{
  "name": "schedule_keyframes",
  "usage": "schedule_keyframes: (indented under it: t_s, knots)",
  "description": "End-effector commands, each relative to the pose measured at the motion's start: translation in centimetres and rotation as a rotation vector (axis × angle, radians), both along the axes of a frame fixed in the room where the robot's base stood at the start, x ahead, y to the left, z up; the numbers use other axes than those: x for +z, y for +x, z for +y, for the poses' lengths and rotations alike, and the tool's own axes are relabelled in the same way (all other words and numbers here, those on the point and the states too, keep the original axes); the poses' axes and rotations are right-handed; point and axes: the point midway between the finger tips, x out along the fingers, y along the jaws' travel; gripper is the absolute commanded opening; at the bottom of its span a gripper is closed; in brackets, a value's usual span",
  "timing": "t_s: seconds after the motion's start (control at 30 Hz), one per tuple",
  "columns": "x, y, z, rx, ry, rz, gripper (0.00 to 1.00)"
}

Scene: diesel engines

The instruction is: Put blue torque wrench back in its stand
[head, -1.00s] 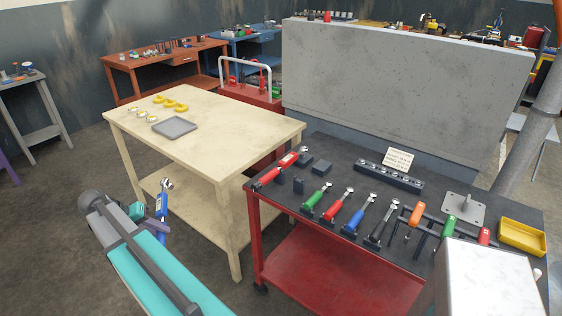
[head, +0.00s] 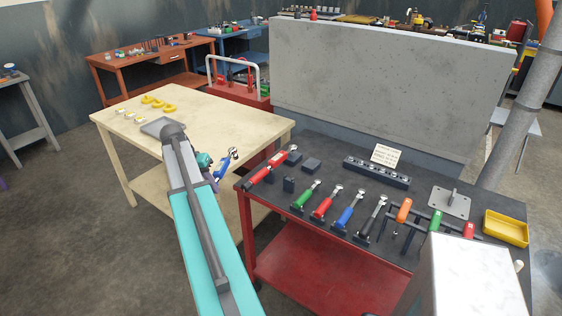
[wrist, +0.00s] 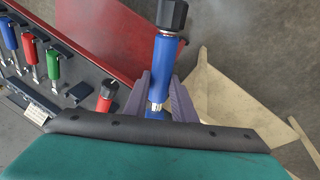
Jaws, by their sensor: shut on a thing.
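My gripper (head: 213,178) is shut on the blue torque wrench (head: 224,166), left of the cart and beside its edge. In the wrist view my gripper (wrist: 160,98) has its purple jaws on either side of the wrench's blue handle (wrist: 164,65), whose black end cap points up the picture. The metal head shows above the gripper in the head view. Two bare black blocks, one nearer (head: 289,185) and one farther (head: 311,164), stand on the cart beside a large red torque wrench (head: 266,171) resting on its own supports. They look like an empty stand.
The red cart (head: 300,255) has a dark top holding green, red, blue and black-handled wrenches in a row. A socket rail (head: 376,173) and yellow tray (head: 505,228) are farther right. A wooden table (head: 235,118) stands behind my arm.

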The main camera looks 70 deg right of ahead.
Motion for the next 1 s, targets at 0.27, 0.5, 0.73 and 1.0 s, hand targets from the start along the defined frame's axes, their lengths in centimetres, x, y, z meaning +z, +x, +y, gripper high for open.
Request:
schedule_keyframes:
  t_s: [0.27,0.5,0.73,1.0]
  knots:
    - [2.4,-5.5,-5.2,-0.114,0.024,-0.061,0.00]
    - [4.0,-10.1,-8.7,-0.198,0.040,-0.113,0.00]
    - [5.3,-14.4,-11.2,-0.268,0.052,-0.164,0.00]
    - [6.7,-19.7,-13.7,-0.347,0.063,-0.234,0.00]
